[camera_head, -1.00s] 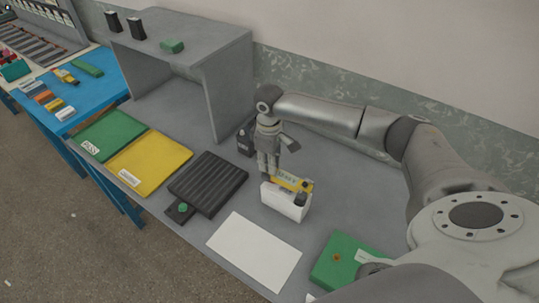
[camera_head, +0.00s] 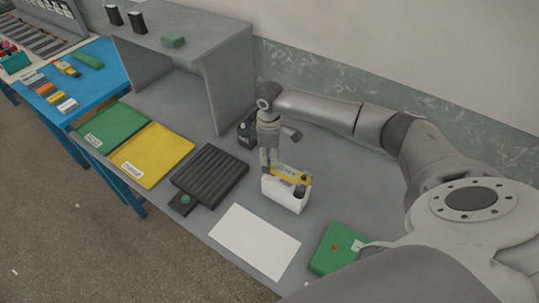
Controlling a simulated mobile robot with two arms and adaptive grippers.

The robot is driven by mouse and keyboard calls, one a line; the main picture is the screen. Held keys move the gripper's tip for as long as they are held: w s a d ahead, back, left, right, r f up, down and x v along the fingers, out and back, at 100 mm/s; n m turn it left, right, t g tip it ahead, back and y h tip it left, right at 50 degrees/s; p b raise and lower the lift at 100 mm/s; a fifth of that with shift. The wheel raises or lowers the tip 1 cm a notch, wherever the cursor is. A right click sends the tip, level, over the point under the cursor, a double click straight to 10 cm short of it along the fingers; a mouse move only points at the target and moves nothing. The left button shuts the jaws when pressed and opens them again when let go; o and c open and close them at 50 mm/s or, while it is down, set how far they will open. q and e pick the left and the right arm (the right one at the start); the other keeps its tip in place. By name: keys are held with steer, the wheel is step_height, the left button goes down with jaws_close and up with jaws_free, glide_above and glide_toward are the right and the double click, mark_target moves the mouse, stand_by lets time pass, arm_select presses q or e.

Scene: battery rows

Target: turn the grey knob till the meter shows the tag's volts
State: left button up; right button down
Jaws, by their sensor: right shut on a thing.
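My right gripper (camera_head: 268,164) points down at the left end of a yellow meter (camera_head: 292,174) with a small pale display. The meter sits at the top of a white box (camera_head: 284,196) on the grey bench. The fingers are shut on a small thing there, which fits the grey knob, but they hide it. A dark block (camera_head: 300,191) shows at the box's right end. The display's reading is too small to make out. I cannot make out a tag with volts. My left gripper is not in view.
A white sheet (camera_head: 254,241), a black ribbed tray (camera_head: 210,173), a yellow mat (camera_head: 150,156) and a green mat (camera_head: 110,130) lie in front. A green box (camera_head: 338,248) is at right. A grey shelf (camera_head: 230,85) and dark container (camera_head: 247,133) stand behind.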

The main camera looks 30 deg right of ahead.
steer(key=c, duration=1.4)
jaws_free()
steer(key=shift+o, duration=0.2)
step_height(320, 180, up, 12)
